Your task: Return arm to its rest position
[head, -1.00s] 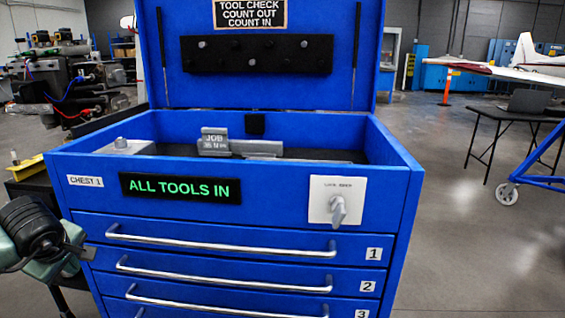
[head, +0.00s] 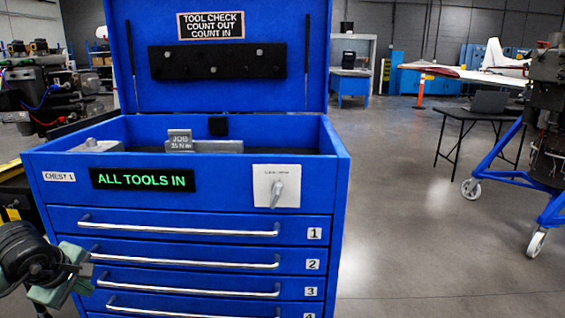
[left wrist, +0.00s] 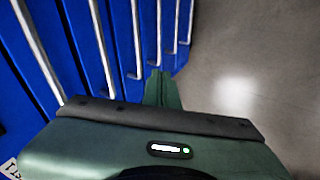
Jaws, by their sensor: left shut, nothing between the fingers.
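My left arm comes in at the lower left of the head view, with the left gripper (head: 84,270) in front of the left side of the blue tool chest (head: 220,222). In the left wrist view the green fingers (left wrist: 158,90) are closed together and empty, pointing along the chest's drawer fronts and silver handles. I cannot tell if the gripper touches the chest. My right gripper is in neither view.
The chest's lid (head: 228,97) is up, and its sign (head: 143,179) reads ALL TOOLS IN. The drawers look shut. A black table (head: 480,112) and a blue wheeled stand (head: 505,180) are on the right. Grey floor (head: 415,240) between them and the chest is clear.

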